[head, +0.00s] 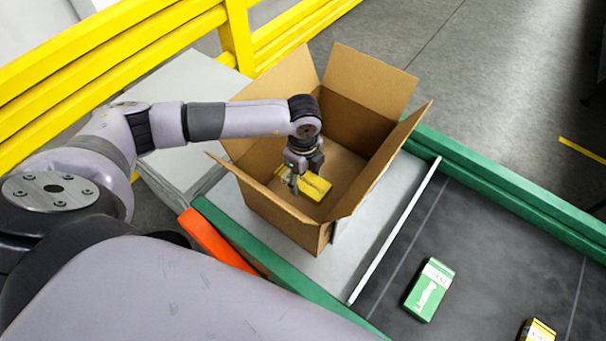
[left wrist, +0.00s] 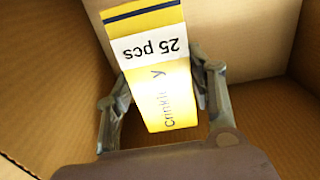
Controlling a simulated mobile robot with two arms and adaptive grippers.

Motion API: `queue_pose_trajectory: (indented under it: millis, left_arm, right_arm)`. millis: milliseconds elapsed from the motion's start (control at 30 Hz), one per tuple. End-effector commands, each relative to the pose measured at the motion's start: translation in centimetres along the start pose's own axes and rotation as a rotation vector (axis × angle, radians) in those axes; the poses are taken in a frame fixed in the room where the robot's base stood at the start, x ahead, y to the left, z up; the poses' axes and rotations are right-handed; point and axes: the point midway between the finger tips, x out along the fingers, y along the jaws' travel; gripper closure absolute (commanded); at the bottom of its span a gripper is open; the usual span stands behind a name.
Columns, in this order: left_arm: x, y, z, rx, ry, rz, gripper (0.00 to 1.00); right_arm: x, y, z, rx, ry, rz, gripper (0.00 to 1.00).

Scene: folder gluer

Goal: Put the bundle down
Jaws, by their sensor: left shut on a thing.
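The bundle is a yellow carton (head: 313,185) with dark and white bands, seen inside the open cardboard box (head: 278,216). My left gripper (head: 297,177) reaches down into the box and is shut on the carton. In the left wrist view the yellow carton (left wrist: 170,97) sits between the two fingers, with a white band reading "25 pcs". The box walls (left wrist: 40,100) surround it there. Whether the carton touches the box floor, I cannot tell. My right gripper is not in view.
The box stands with its flaps open on a grey surface (head: 372,225) beside a dark conveyor (head: 480,240) with green rails. A green carton (head: 430,290) and another yellow carton (head: 538,331) lie on the conveyor. A yellow guard rail (head: 237,35) runs behind.

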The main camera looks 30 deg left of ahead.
Motion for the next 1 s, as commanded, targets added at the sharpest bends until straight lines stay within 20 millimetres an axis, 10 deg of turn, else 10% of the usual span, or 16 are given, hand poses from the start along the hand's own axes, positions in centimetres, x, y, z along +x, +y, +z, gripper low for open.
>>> queue_pose_trajectory:
  millis: [300, 1000]
  left_arm:
    - [4.0, 0.1, 0.0, 0.0, 0.0, 0.002, 0.81]
    - [5.5, 0.0, 0.0, -0.001, 0.0, 0.0, 0.81]
  right_arm:
    - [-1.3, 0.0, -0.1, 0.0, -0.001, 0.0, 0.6]
    - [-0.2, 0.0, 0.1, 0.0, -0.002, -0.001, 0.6]
